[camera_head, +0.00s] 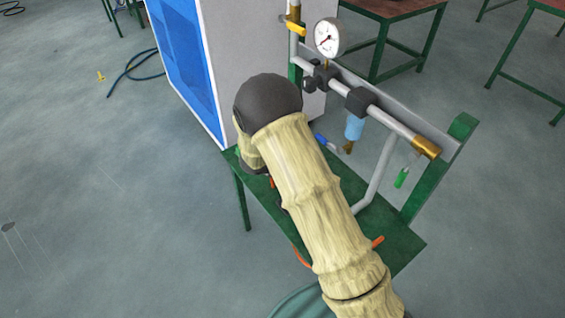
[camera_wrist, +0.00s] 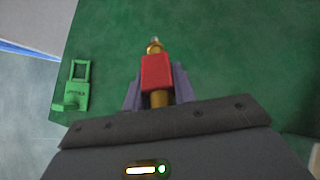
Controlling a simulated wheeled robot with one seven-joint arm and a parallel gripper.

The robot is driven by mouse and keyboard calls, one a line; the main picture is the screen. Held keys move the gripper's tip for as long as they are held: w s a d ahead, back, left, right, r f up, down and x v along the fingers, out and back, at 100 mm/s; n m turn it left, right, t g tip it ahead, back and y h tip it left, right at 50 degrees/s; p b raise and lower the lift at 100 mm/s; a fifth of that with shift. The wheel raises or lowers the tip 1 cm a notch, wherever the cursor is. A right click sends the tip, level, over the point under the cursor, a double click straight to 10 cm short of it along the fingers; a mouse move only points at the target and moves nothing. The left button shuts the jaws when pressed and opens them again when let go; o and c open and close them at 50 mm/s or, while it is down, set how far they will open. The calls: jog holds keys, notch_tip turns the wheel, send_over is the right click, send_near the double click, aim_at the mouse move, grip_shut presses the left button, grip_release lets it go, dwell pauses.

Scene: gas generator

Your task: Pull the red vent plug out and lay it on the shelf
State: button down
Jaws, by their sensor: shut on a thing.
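The red vent plug (camera_wrist: 156,70) shows in the middle of the wrist view, with brass-coloured parts at its far and near ends. My gripper (camera_wrist: 157,82) is shut on it, one grey finger on each side. The green shelf (camera_wrist: 235,60) fills most of the background behind the plug. I cannot tell whether the plug touches it. In the head view my arm covers the gripper and the plug, and part of the green shelf (camera_head: 385,240) shows to the right of the arm.
A green tag-like piece (camera_wrist: 76,90) lies left of the plug in the wrist view. In the head view a grey pipe (camera_head: 395,125) with a gauge (camera_head: 328,37), a blue bowl (camera_head: 354,127) and a green handle (camera_head: 402,178) runs above the shelf. A blue-and-grey cabinet (camera_head: 245,50) stands behind.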

jog(key=shift+f+b, duration=1.4)
jog(key=shift+f, duration=0.2)
jog(key=c, duration=1.1)
grip_release()
jog(key=shift+o, duration=0.2)
jog(key=shift+r, duration=0.15)
jog(key=shift+r+p, duration=1.1)
jog(key=shift+r, duration=0.3)
